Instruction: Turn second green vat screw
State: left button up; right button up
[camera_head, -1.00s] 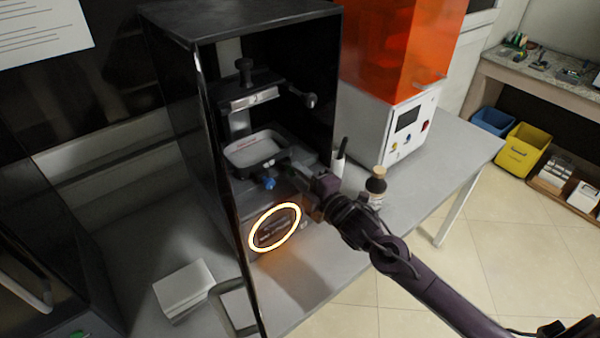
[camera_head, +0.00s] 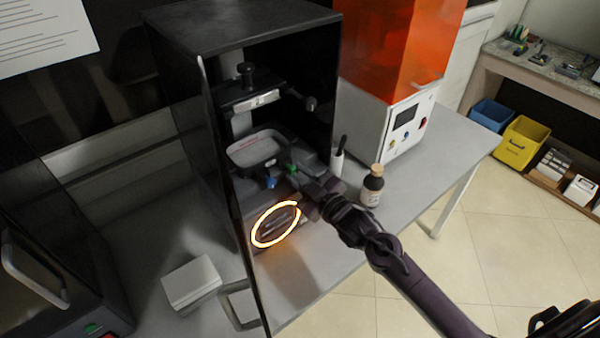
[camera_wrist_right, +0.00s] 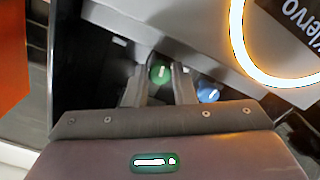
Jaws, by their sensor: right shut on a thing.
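The green screw (camera_head: 292,168) is at the front right of the vat (camera_head: 236,154), inside the black printer (camera_head: 175,90). In the right wrist view the green screw (camera_wrist_right: 160,73) lies between the two fingers. My right gripper (camera_head: 300,178) reaches in from the right and is shut on it; the fingers also show in the wrist view (camera_wrist_right: 159,85). The fingers partly cover the screw. A blue screw (camera_head: 271,182) is to its left in the head view and shows in the wrist view (camera_wrist_right: 208,94), outside the fingers. My left gripper is not in view.
A glowing ring (camera_head: 257,232) is on the printer's front below the vat. A brown bottle (camera_head: 372,188) and a white bottle (camera_head: 337,163) stand to the right of the printer. An orange-covered machine (camera_head: 400,45) is behind them. A white box (camera_head: 191,281) lies at front left.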

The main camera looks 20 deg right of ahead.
jog(key=shift+m, duration=0.5)
jog(key=shift+f, duration=0.1)
jog(key=o, duration=0.9)
jog(key=shift+o, duration=0.2)
jog(key=shift+s, duration=0.1)
jog(key=b+v, duration=0.1)
jog(key=v, duration=0.6)
jog(key=shift+s+d, duration=0.15)
jog(key=shift+s, duration=0.15)
jog(key=shift+m, duration=0.3)
